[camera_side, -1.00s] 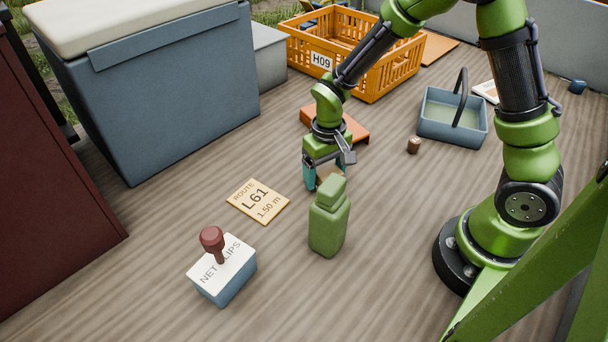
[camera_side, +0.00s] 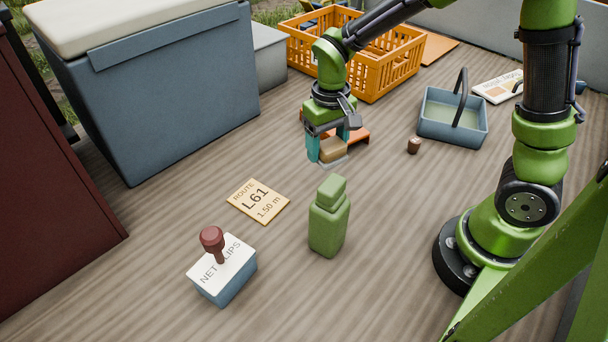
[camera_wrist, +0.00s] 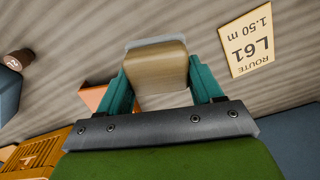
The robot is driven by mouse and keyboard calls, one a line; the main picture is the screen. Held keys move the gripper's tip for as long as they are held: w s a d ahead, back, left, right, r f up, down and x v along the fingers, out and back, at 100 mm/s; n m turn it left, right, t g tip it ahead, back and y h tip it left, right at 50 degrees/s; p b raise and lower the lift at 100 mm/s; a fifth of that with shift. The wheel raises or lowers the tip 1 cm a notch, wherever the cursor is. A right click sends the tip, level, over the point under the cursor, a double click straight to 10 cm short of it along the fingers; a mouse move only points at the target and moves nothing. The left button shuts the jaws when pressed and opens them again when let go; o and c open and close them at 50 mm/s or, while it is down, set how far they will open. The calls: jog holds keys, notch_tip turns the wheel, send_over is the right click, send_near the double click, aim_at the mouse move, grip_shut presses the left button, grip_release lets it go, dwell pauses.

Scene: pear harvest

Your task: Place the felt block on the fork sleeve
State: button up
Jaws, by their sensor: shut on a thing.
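My gripper (camera_side: 329,146) is shut on the felt block (camera_side: 332,152), a tan block with a thin grey layer on its far underside. The block also shows in the wrist view (camera_wrist: 157,75), between the teal fingers (camera_wrist: 163,85). It appears to hang above the wooden floor. A low orange piece (camera_side: 358,135), which looks like the fork sleeve, lies just behind my gripper and is partly hidden by it. A corner of it shows left of the fingers in the wrist view (camera_wrist: 94,97).
A green canister (camera_side: 329,220) stands in front of my gripper. A route card (camera_side: 258,201) and a net clips box (camera_side: 226,276) lie front left. A brown stub (camera_side: 414,145) and a blue basket (camera_side: 450,132) stand right. An orange crate (camera_side: 392,72) stands behind.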

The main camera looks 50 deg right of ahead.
jog(key=s+d+r+n, duration=0.1)
jog(key=s+d+n, duration=0.2)
jog(key=d, duration=0.9)
jog(key=w+d, duration=0.1)
jog(key=w, duration=0.4)
jog(key=w+d+f, duration=0.1)
jog(key=w, duration=0.3)
jog(key=w+d, duration=0.1)
jog(key=w, duration=0.4)
jog(key=shift+w+d+f, duration=0.15)
jog(key=shift+w+d, duration=0.2)
jog(key=shift+w+f, duration=0.2)
jog(key=shift+w, duration=0.05)
jog(key=shift+f, duration=1.55)
